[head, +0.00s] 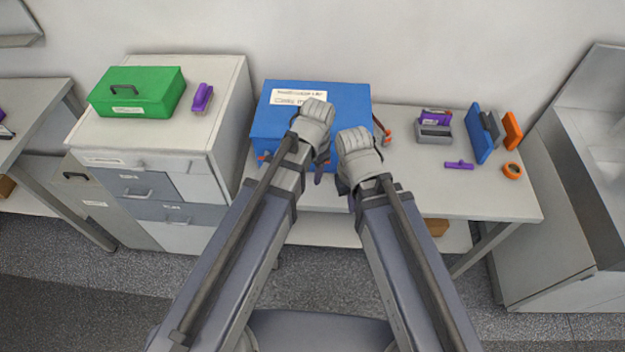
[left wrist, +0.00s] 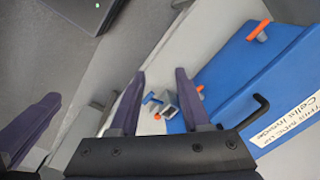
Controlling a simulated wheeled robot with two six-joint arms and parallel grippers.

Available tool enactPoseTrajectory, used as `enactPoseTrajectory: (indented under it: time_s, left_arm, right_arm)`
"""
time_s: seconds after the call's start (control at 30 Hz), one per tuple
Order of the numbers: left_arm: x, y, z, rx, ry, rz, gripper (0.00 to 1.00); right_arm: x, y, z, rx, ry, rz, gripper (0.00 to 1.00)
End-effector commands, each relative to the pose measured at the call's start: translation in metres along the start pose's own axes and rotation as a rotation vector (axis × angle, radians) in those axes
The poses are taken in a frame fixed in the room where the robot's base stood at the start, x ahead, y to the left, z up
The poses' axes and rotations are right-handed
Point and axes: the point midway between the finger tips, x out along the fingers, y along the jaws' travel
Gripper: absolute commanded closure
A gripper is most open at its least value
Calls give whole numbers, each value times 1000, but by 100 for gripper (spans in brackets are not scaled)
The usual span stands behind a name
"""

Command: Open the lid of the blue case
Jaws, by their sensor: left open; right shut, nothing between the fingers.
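The blue case (head: 262,126) sits on the white bench, its lid apparently shut. Its white label (head: 299,97) faces up. In the left wrist view the case (left wrist: 228,82) shows orange-tipped latches (left wrist: 258,30) and a black hooked handle (left wrist: 262,107). My left gripper (head: 318,177) is over the case's front; its wrist hides part of the case. In the left wrist view the left gripper (left wrist: 160,73) is open, with purple fingers beside the case's edge. A small blue-and-grey piece appears between them; contact is unclear. My right gripper (head: 350,200) is shut and empty at the case's front right, its tips mostly hidden.
A green box (head: 135,92) and a purple item (head: 202,97) stand on the cabinet at left. On the bench to the right are a grey holder (head: 434,133), a purple tool (head: 459,165), blue and orange upright panels (head: 479,133) and an orange ring (head: 513,171).

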Motion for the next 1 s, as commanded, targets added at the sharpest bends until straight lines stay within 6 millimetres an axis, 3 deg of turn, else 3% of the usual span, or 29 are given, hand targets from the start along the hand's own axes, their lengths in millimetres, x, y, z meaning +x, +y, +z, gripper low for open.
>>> enactPoseTrajectory:
  time_s: [0.8,1.0]
  left_arm:
    - [4,7,7,-49,-10,2,53]
    - [30,46,47,-281,-57,6,53]
  right_arm:
    - [4,0,-1,-19,4,5,100]
    - [34,-3,-3,-16,4,4,100]
